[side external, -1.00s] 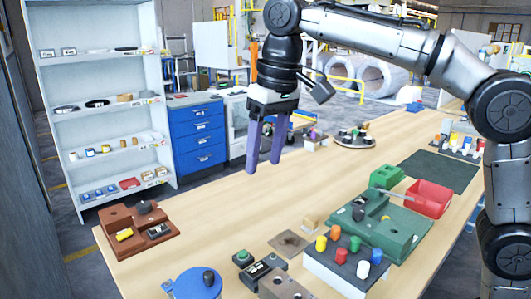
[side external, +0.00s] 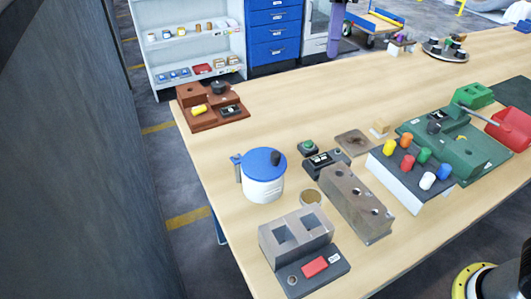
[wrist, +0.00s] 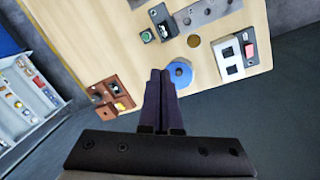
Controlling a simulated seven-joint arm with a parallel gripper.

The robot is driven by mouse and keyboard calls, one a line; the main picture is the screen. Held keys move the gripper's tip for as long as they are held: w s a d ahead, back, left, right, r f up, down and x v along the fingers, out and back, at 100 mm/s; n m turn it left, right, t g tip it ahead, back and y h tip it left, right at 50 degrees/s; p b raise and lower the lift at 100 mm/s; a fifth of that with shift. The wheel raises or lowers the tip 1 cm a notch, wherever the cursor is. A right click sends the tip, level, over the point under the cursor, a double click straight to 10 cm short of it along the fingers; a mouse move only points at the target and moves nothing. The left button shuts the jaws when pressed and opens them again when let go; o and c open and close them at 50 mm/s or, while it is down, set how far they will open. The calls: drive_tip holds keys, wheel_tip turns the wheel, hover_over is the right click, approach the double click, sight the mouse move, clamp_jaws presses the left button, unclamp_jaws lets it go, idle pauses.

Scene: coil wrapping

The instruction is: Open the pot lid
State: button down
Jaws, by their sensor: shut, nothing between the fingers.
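A white pot (side external: 263,187) with a blue lid (side external: 256,163) and a dark knob (side external: 275,158) stands upright near the left end of the wooden table. The lid sits on the pot. In the wrist view the blue lid (wrist: 181,75) shows just right of the fingertips, partly hidden by them. My gripper (wrist: 160,72) has its dark purple fingers together, shut and empty.
A brown block tray (side external: 205,117) stands behind the pot to the left. A grey two-socket block (side external: 297,235) and a long metal block (side external: 355,203) stand in front and to the right. A green fixture (side external: 450,145) is farther right. The table between brown tray and pot is bare.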

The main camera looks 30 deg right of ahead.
drive_tip(key=s+a+f+n+h, duration=0.1)
drive_tip(key=a+f+n, duration=0.5)
drive_tip(key=a, duration=0.4)
drive_tip(key=a+f+n+h, duration=0.2)
drive_tip(key=a+f+n, duration=0.2)
drive_tip(key=a+f, duration=0.45)
approach(270, 167)
drive_tip(key=f, duration=0.1)
drive_tip(key=a+f, duration=0.2)
drive_tip(key=f, duration=0.1)
drive_tip(key=shift+s, duration=0.4)
drive_tip(key=d, duration=0.2)
drive_tip(key=w, duration=0.1)
drive_tip(key=shift+d+f, duration=0.4)
drive_tip(key=shift+w+d, duration=0.25)
drive_tip(key=shift+d, duration=0.25)
